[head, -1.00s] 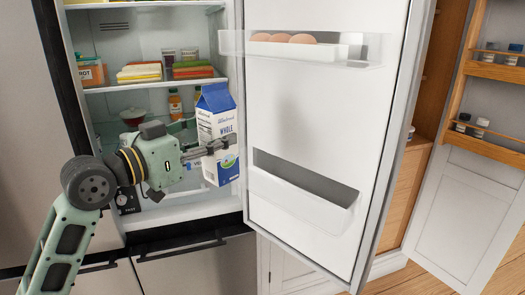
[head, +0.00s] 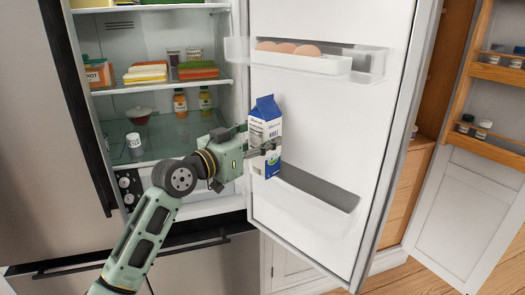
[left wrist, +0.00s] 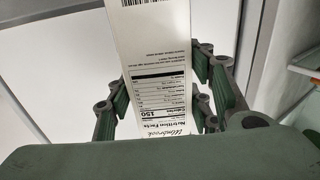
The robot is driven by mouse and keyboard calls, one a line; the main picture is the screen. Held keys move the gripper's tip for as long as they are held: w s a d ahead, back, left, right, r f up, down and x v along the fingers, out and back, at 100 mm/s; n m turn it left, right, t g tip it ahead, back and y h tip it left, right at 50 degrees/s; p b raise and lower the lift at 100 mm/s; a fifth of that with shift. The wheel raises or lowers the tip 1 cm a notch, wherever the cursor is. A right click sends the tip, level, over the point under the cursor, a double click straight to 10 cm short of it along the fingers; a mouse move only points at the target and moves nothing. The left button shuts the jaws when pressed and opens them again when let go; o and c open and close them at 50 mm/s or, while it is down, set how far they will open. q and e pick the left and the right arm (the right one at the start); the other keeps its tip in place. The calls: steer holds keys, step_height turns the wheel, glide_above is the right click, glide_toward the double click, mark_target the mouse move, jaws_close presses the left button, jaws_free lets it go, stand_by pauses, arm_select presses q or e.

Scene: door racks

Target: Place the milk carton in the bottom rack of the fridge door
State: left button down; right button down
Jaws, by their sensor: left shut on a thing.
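The blue and white milk carton (head: 266,130) is upright in my left gripper (head: 264,150), which is shut on its sides. In the left wrist view the carton's nutrition panel (left wrist: 160,90) shows between the fingers of the gripper (left wrist: 165,100). The bottom rack (head: 305,208) is a white bin low on the inside of the open fridge door (head: 330,110). The carton is in front of the door, above the left end of this rack. I cannot tell whether they touch. My right gripper is not in view.
An upper door rack (head: 300,62) holds several eggs (head: 290,48) above the carton. The fridge shelves at left hold bottles (head: 180,103), containers and a white cup (head: 134,143). A wooden cupboard with its own door racks (head: 500,72) stands at right.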

mark_target(257, 157)
arm_select(q)
step_height(257, 157, down, 3)
steer(key=shift+d+r+p, duration=0.1)
steer(key=shift+p, duration=0.35)
steer(key=shift+w+f, duration=0.15)
steer(key=shift+f, duration=0.05)
steer(key=shift+d+f, duration=0.1)
steer(key=shift+f, duration=0.05)
steer(key=shift+f, duration=0.1)
steer(key=shift+f, duration=0.15)
steer(key=c, duration=0.8)
jaws_free()
steer(key=shift+f, duration=0.1)
steer(key=shift+c, duration=0.2)
